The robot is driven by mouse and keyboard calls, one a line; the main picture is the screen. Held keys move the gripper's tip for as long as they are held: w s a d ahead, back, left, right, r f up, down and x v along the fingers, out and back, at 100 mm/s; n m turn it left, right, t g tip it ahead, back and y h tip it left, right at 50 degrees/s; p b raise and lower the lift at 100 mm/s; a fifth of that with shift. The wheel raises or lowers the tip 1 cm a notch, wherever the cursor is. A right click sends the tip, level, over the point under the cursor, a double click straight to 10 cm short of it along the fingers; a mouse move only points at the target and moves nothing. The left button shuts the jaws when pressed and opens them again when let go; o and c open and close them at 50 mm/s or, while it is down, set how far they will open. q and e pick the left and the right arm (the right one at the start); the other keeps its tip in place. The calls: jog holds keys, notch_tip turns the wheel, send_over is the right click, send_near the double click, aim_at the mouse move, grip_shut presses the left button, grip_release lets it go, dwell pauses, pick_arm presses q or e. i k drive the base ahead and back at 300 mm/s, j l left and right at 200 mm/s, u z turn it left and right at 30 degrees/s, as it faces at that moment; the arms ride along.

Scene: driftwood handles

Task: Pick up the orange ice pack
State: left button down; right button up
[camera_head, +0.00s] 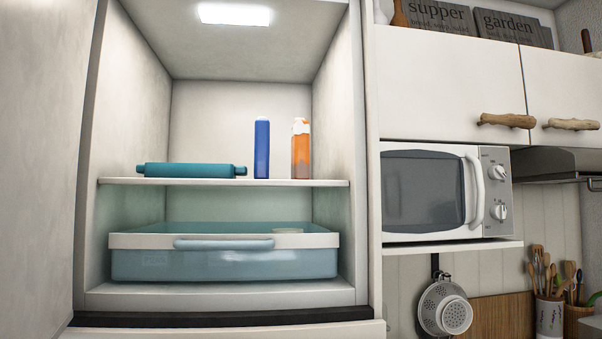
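The orange ice pack (301,152) seems to be the upright orange item with a white top on the shelf inside the open fridge, at its right side. A blue upright item (262,150) stands just left of it, with a small gap between them. Neither of my grippers is in the head view.
A teal rolling-pin-shaped item (190,170) lies on the same shelf (330,183) at the left. A blue drawer (225,262) sits below. The open fridge door (40,150) is at the left. A microwave (445,193) stands right, below cabinets with driftwood handles (508,121).

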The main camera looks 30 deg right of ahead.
aim_at(300, 167)
jog(key=z, duration=1.05)
